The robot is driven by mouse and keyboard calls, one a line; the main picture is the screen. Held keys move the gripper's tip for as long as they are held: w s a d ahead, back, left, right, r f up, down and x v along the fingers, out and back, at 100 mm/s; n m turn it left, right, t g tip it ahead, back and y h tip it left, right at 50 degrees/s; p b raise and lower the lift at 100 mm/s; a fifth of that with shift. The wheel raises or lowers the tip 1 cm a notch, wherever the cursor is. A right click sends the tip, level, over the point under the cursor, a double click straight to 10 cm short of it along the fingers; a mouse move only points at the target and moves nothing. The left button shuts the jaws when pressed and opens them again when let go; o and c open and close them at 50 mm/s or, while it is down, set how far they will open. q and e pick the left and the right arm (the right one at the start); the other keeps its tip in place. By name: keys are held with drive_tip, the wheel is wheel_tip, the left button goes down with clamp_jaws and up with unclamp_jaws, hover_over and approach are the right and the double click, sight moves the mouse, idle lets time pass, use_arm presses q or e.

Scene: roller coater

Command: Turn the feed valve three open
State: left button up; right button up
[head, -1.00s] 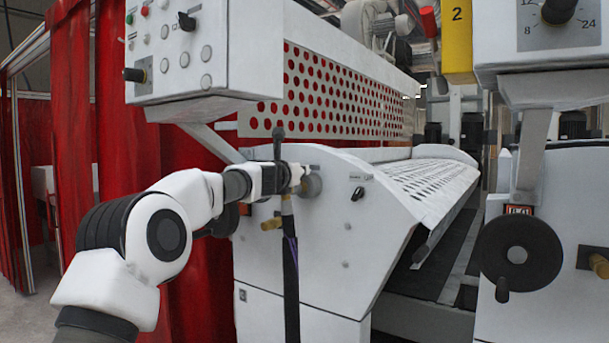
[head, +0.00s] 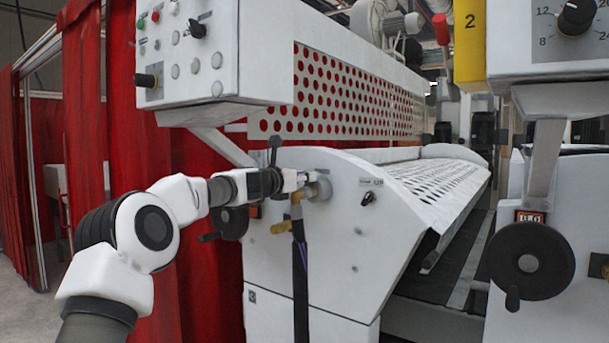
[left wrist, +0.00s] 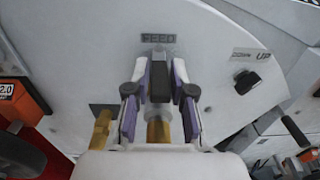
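The feed valve is on the white machine side, at a round grey fitting (head: 321,187) in the head view. In the left wrist view its dark lever (left wrist: 159,85) stands upright in the picture, below a FEED label (left wrist: 158,38). A brass pipe piece (left wrist: 158,131) shows below the lever. My left gripper (head: 303,181) is at the valve; in the left wrist view its fingers (left wrist: 160,88) stand on either side of the lever, with narrow gaps seeming to show. Whether a pad touches is hard to tell. My right gripper is out of view.
A dark hose (head: 300,280) hangs below the valve, beside a brass fitting (head: 281,227). A DOWN/UP switch (head: 368,198) is to the right. A control box (head: 190,60) overhangs above. A black handwheel (head: 531,262) is at right, a red curtain (head: 125,120) at left.

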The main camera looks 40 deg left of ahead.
use_arm(q)
drive_tip(key=shift+o, duration=0.7)
drive_tip(key=shift+w+a+f, duration=0.1)
drive_tip(key=shift+w+f, duration=0.1)
drive_tip(key=shift+w, duration=0.05)
drive_tip(key=shift+s+r, duration=0.2)
drive_tip(key=shift+s, duration=0.15)
drive_tip(key=s, duration=1.1)
drive_tip(key=shift+a+f, duration=0.15)
drive_tip(key=shift+f, duration=0.05)
drive_tip(key=shift+s+f, duration=0.1)
drive_tip(key=shift+s, duration=0.05)
